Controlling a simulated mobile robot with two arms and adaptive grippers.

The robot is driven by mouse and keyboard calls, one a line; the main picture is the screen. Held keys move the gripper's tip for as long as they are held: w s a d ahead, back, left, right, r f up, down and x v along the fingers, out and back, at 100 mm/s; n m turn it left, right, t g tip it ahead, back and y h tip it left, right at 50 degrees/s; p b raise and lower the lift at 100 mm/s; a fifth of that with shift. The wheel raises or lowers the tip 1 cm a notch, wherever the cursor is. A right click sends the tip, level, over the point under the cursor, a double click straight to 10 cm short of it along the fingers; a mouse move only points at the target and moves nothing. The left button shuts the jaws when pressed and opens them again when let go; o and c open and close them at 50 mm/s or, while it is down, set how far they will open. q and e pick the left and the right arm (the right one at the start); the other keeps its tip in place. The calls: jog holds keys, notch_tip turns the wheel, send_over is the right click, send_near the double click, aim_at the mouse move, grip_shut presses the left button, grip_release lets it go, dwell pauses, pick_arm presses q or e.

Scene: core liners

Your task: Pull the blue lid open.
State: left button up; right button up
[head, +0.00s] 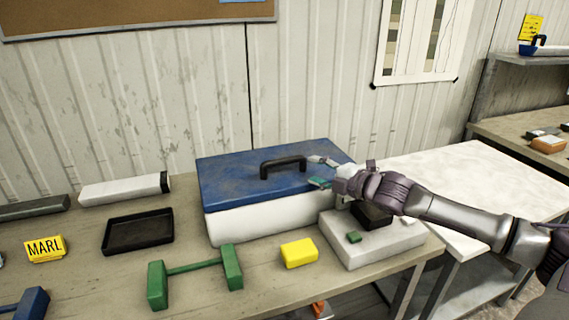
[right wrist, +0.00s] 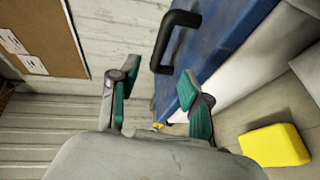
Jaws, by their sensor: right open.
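The blue lid (head: 235,181) lies flat and closed on a white box (head: 252,219) on the table. A black handle (head: 283,166) stands up from the middle of the lid. My right gripper (head: 320,171) is over the right end of the lid, to the right of the handle, with its green-padded fingers spread and empty. In the right wrist view my right gripper (right wrist: 158,95) is open, with the blue lid (right wrist: 222,40) and the handle (right wrist: 172,40) ahead of it, apart from the fingers. My left gripper is not in view.
A yellow block (head: 299,253) and a green dumbbell-shaped stand (head: 195,268) sit in front of the box. A pale slab device (head: 375,247) stands right of it, under my right arm. The wall is close behind.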

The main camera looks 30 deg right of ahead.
aim_at(288, 162)
jog(key=p+x, duration=0.2)
jog(key=x, duration=0.5)
jog(key=shift+w+r+p, duration=0.1)
jog(key=shift+r+p, duration=0.1)
jog(key=shift+p, duration=0.2)
jog(key=x, duration=0.4)
jog(key=shift+w+f+b, duration=0.2)
jog(key=shift+f+b, duration=0.15)
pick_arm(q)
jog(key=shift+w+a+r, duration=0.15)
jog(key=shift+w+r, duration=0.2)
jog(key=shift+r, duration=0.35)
pick_arm(e)
jog(key=shift+w+f, duration=0.1)
jog(key=shift+w, duration=0.45)
grip_shut()
